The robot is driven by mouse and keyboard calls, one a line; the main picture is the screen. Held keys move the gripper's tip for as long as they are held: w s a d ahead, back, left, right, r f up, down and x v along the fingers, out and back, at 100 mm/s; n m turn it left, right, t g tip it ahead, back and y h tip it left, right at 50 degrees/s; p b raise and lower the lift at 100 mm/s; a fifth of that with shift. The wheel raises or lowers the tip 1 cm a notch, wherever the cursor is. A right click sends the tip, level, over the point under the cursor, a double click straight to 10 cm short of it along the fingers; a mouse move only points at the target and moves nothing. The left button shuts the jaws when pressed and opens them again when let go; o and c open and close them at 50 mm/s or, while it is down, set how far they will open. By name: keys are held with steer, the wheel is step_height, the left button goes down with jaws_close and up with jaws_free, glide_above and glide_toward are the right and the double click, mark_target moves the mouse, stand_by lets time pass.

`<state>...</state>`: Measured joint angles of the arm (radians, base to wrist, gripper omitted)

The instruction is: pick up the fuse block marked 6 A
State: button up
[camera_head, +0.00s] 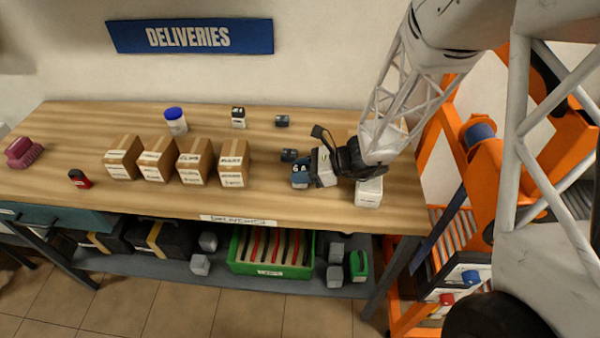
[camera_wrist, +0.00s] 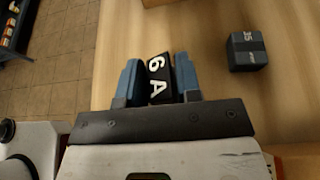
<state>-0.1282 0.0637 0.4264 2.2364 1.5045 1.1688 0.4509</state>
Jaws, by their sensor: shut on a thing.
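The fuse block marked 6 A (camera_wrist: 158,80) is black with white lettering. In the wrist view it sits between the two blue fingers of my gripper (camera_wrist: 158,84), which are shut on it. In the head view my gripper (camera_head: 301,174) is low over the right part of the wooden table, and part of the block's white marking shows at the fingers. I cannot tell whether the block touches the tabletop.
The wooden table (camera_head: 80,135) also bears several cardboard boxes (camera_head: 198,160), a white jar with a blue lid (camera_head: 175,122), a small grey block (camera_head: 282,121), a black-and-white block (camera_head: 238,118) and a white box (camera_head: 369,193) beside my gripper. A green crate (camera_head: 268,269) is below.

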mark_target(300, 168)
steer(key=shift+r, duration=1.55)
steer(key=s+d, duration=0.3)
steer(key=s, duration=0.4)
steer(key=s+d+r, duration=0.1)
steer(key=s+d, duration=0.2)
steer(key=s, duration=0.4)
steer(key=shift+s+d+r, duration=0.15)
steer(key=shift+s+r, duration=0.1)
steer(key=shift+s, duration=0.1)
